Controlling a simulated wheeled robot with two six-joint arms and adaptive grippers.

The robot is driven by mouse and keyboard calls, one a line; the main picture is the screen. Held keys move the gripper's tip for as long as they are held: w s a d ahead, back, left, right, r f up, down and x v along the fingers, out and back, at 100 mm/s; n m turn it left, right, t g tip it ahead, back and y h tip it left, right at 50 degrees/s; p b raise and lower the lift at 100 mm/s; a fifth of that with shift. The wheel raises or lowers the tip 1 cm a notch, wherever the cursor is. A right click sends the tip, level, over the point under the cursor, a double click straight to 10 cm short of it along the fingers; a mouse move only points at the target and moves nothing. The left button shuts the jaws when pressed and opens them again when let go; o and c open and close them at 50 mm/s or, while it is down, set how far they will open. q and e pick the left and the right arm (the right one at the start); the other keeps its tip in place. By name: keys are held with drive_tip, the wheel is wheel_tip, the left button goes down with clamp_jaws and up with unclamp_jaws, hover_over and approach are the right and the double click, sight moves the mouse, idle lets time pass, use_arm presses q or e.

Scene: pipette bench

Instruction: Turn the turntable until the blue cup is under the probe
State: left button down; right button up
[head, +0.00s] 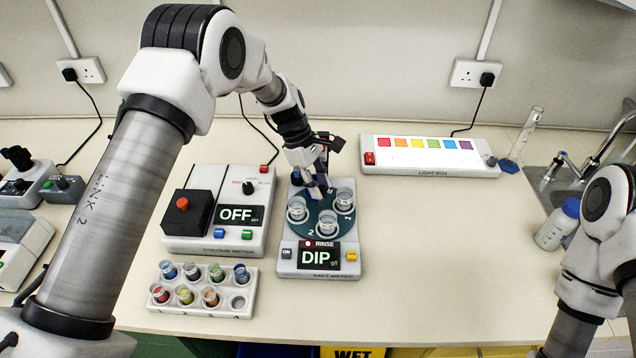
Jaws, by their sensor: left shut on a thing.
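The turntable (313,227) is a dark green disc with numbers on top of the salt meter (318,262), whose display reads DIP. Clear cups stand on it: one at the left (297,209), one at the front (328,224) and one at the right (345,196). I cannot make out a blue tint on any of them. My left gripper (316,190) reaches down over the rear of the disc, shut on a small part there that its fingers mostly hide. The probe is not clear behind the gripper. My right gripper is out of view; only its arm shows at the right.
The colour meter (214,245), reading OFF, stands left of the salt meter. A vial rack (200,305) with coloured vials is in front. The bench right of the salt meter is clear.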

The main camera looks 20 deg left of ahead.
use_arm(q)
drive_tip(key=shift+s+f+m+g, duration=0.2)
drive_tip(key=shift+f+m+g, duration=0.15)
drive_tip(key=shift+m, duration=0.65)
drive_tip(key=c, duration=0.9)
unclamp_jaws()
drive_tip(key=shift+d, duration=0.1)
drive_tip(key=shift+o, duration=0.2)
drive_tip(key=shift+w+r, duration=0.15)
drive_tip(key=shift+r, duration=0.1)
drive_tip(key=shift+r, duration=0.35)
wheel_tip(320, 180, up, 9)
